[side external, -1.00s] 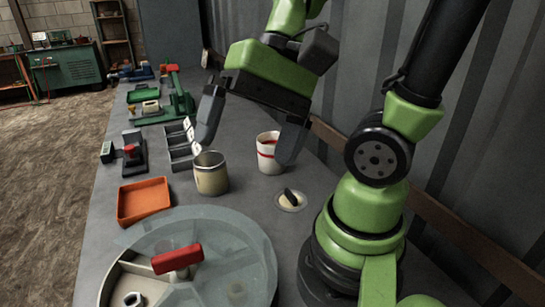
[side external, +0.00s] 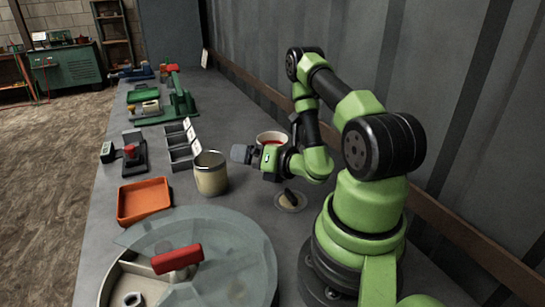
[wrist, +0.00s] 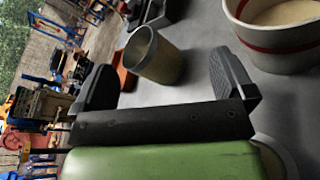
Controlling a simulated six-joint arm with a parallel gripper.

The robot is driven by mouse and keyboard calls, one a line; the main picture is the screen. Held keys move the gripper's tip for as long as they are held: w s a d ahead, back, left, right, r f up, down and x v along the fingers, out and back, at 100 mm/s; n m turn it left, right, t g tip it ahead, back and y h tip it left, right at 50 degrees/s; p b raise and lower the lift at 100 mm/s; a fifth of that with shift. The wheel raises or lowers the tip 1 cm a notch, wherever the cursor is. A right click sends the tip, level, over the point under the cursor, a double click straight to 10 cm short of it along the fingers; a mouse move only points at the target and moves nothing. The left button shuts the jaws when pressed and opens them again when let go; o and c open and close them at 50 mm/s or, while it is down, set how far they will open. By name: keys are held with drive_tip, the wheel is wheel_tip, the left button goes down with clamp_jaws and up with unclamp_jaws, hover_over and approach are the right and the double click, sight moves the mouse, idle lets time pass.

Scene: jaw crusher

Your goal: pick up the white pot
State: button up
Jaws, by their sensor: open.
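The white pot (side external: 262,139) with a red band stands upright on the grey bench, partly hidden behind my wrist. In the wrist view the white pot (wrist: 285,40) is at the top right, beyond the right finger and outside the jaws. My gripper (side external: 241,153) is low over the bench, turned sideways and pointing left. In the wrist view my gripper (wrist: 160,62) has its two fingers wide apart with nothing held. A cream can with a metal rim (side external: 211,174) stands ahead of it and shows between the fingers in the wrist view (wrist: 153,56).
An orange tray (side external: 144,200), a grey divided bin (side external: 181,150) and a button box (side external: 131,153) lie to the left. A round disc with a red handle (side external: 177,258) fills the front. A small black-knobbed fitting (side external: 290,199) is near my base. A corrugated wall runs along the right.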

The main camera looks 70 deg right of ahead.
sight(279, 139)
drive_tip(key=shift+m+g+h, duration=0.8)
drive_tip(key=shift+g+h, duration=0.1)
drive_tip(key=f, duration=0.1)
drive_tip(key=s+d+f, duration=0.1)
drive_tip(key=s, duration=0.1)
drive_tip(key=shift+s+d+f, duration=0.25)
drive_tip(key=shift+f, duration=0.15)
drive_tip(key=s+d+n+g+h, duration=0.1)
drive_tip(key=s+d+f+n+g+h, duration=0.1)
drive_tip(key=s+d+g, duration=0.1)
drive_tip(key=shift+h, duration=0.4)
drive_tip(key=shift+s+d+g, duration=0.3)
drive_tip(key=shift+s, duration=0.05)
drive_tip(key=shift+d+f+n+h, duration=0.1)
drive_tip(key=shift+d+n+h, duration=0.2)
drive_tip(key=shift+n, duration=0.1)
drive_tip(key=shift+x, duration=3.55)
drive_tip(key=shift+f, duration=0.1)
drive_tip(key=shift+c, duration=0.5)
drive_tip(key=c, duration=0.7)
